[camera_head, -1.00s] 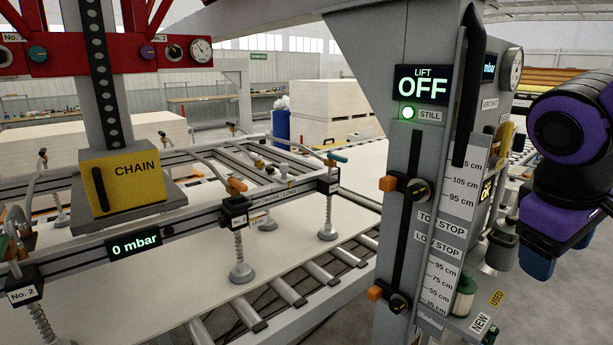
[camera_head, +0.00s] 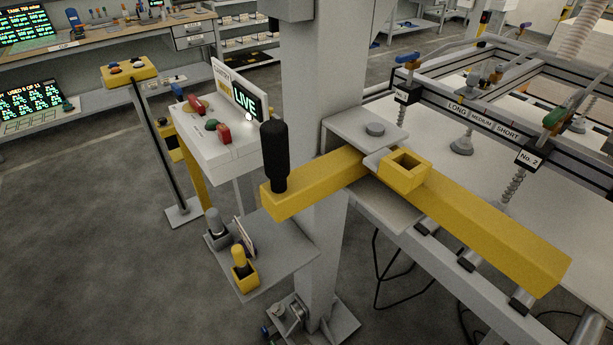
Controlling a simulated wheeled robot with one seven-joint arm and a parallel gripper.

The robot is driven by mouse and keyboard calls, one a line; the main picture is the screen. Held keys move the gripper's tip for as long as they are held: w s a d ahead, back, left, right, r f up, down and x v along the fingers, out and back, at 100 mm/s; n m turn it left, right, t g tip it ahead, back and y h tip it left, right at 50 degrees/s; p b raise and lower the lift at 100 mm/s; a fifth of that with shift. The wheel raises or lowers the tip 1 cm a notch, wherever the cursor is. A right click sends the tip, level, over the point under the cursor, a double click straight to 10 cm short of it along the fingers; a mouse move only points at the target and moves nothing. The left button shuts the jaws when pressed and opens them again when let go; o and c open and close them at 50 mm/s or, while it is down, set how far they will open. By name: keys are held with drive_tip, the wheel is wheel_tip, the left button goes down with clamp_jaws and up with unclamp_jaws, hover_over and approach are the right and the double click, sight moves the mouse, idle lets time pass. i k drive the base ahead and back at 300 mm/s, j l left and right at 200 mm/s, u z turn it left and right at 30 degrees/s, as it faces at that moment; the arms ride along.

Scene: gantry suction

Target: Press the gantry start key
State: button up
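A white control box (camera_head: 203,152) stands left of the grey post, with an upright sign (camera_head: 238,92) reading "LIVE" in green at its back. The word above on the sign is too small to read surely. A green key (camera_head: 211,125) and a red key (camera_head: 224,134) sit together on the box's near top. Another red piece (camera_head: 196,105) and a dark-tipped red piece (camera_head: 178,91) sit farther back. I cannot read labels, so I cannot tell which is the gantry start key. A small white light glows beside the sign. My gripper is not in view.
A yellow bar (camera_head: 490,240) with a black handle (camera_head: 274,157) crosses the grey post (camera_head: 323,75) beside the box. A low shelf (camera_head: 285,262) holds small grey and yellow pieces. A yellow button box (camera_head: 129,72) stands on a pole behind. The floor at left is clear.

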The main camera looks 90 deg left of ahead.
sight(211, 124)
drive_tip(key=u, duration=3.3)
drive_tip(key=k+j+z, duration=0.1)
drive_tip(key=j, duration=0.4)
drive_tip(key=k+j+z, duration=0.1)
drive_tip(key=j, duration=0.4)
drive_tip(key=i+l, duration=0.15)
drive_tip(key=i, duration=0.35)
drive_tip(key=i+l, duration=0.1)
drive_tip(key=i, duration=0.4)
